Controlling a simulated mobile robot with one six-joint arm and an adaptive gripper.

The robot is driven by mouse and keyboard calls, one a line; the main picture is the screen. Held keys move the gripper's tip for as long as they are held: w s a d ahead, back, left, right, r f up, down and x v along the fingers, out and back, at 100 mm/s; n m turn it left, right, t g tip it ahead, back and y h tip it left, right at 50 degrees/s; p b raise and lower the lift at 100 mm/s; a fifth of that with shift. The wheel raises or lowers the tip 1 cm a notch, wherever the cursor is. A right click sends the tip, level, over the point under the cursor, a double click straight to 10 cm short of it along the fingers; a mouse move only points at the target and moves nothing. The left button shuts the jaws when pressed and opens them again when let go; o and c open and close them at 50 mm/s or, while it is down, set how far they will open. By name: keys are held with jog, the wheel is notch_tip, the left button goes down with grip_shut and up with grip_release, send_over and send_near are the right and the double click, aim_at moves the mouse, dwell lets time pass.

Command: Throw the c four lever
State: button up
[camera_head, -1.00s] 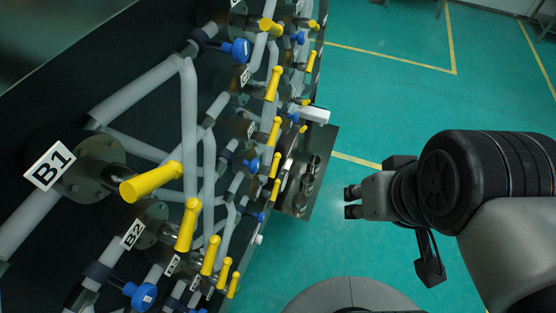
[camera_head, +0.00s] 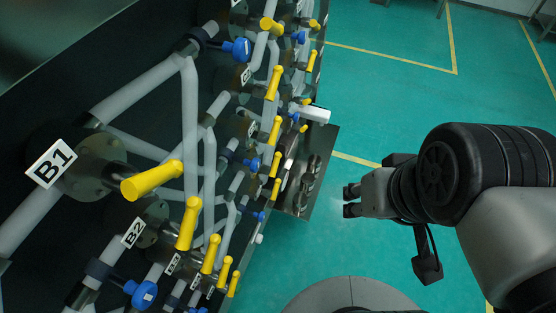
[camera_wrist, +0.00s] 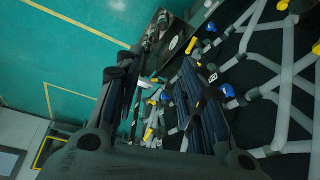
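A panel of grey pipes carries several yellow levers. The nearest yellow lever (camera_head: 152,181) is beside the label B1 (camera_head: 51,163), and another yellow lever (camera_head: 188,223) is near B2 (camera_head: 133,233). Farther labels are too small to read, so I cannot tell which lever is C four. My gripper (camera_head: 350,200) is to the right of the panel, apart from every lever, with its fingers pointing toward it. In the wrist view my gripper (camera_wrist: 160,105) has its two fingers spread with nothing held; yellow levers and pipes show beyond and between them.
Blue valve handles (camera_head: 236,49) stick out among the pipes. A metal plate (camera_head: 325,165) with a white part (camera_head: 314,115) juts from the panel's right side. The green floor (camera_head: 380,80) with yellow lines is clear right of the panel.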

jog(key=m, duration=0.1)
jog(key=m+t+y+p, duration=0.1)
jog(key=m+y, duration=1.3)
jog(key=m, duration=1.8)
send_near(277, 162)
jog(key=b+x, duration=0.1)
jog(key=x, duration=0.2)
jog(key=b+x, duration=0.1)
jog(key=x, duration=0.3)
jog(key=b+x, duration=0.1)
jog(key=x, duration=0.2)
jog(key=shift+w+a+f, duration=0.1)
jog(key=shift+w+f, duration=0.2)
jog(key=shift+f, duration=0.05)
jog(key=shift+c, duration=0.2)
grip_shut()
